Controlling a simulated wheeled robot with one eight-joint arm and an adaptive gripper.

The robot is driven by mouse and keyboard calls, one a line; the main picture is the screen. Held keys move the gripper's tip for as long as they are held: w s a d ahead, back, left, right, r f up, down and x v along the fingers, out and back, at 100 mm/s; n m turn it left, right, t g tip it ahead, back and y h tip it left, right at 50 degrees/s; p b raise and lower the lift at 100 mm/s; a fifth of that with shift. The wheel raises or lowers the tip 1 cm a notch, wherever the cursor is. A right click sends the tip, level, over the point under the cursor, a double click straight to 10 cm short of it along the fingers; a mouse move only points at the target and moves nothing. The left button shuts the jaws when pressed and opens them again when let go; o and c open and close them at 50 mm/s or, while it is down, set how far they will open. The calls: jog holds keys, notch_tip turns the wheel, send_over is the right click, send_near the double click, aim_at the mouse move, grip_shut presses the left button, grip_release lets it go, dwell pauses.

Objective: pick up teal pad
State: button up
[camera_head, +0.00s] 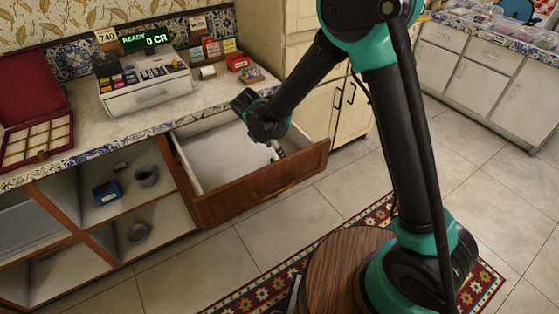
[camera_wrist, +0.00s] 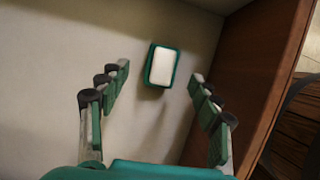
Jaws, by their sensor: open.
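The teal pad (camera_wrist: 161,65), a small block with a teal rim and a white top face, lies on the pale floor of the open drawer in the wrist view. My gripper (camera_wrist: 158,80) is open, with one green finger on each side of the picture and the pad between and slightly beyond the fingertips. No finger visibly touches the pad. In the head view my gripper (camera_head: 277,151) reaches down into the drawer (camera_head: 262,178) near its right front. I cannot make out the pad there.
The drawer's wooden front (camera_wrist: 265,70) rises close to the right finger. Above the drawer, the counter (camera_head: 130,128) carries a cash register (camera_head: 148,88), small boxes and a red case (camera_head: 36,85). Open shelves below hold a blue object (camera_head: 107,192) and a grey cup (camera_head: 146,176).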

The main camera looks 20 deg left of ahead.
jog(key=shift+x, duration=2.75)
jog(key=shift+s+d, duration=0.15)
jog(key=shift+s, duration=0.05)
jog(key=c, duration=1.2)
jog(key=shift+o, duration=0.2)
jog(key=shift+r, duration=0.1)
